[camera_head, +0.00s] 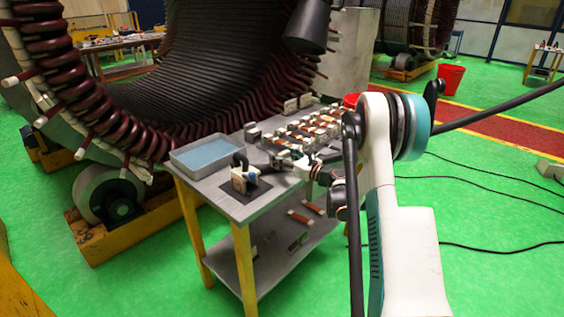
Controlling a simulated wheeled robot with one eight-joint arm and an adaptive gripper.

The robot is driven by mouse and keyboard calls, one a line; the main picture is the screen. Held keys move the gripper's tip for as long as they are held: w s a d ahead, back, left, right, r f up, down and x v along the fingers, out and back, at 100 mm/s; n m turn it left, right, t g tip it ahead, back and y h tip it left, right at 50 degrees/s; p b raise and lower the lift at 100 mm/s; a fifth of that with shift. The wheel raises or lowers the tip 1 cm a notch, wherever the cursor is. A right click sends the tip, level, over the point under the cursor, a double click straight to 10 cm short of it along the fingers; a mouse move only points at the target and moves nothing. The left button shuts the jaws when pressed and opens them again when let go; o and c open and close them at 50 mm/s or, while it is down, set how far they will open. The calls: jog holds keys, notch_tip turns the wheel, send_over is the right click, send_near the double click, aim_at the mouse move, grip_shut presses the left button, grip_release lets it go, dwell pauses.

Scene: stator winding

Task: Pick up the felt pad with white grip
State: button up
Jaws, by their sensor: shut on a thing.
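A tray with a light blue inside (205,153) stands at the table's left corner. Loose pieces lie on the lower shelf (262,262). The large stator (190,75) curves close behind the table.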

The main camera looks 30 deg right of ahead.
notch_tip(320, 180, up, 16)
jog(key=p, duration=0.4)
jog(key=shift+p, duration=0.4)
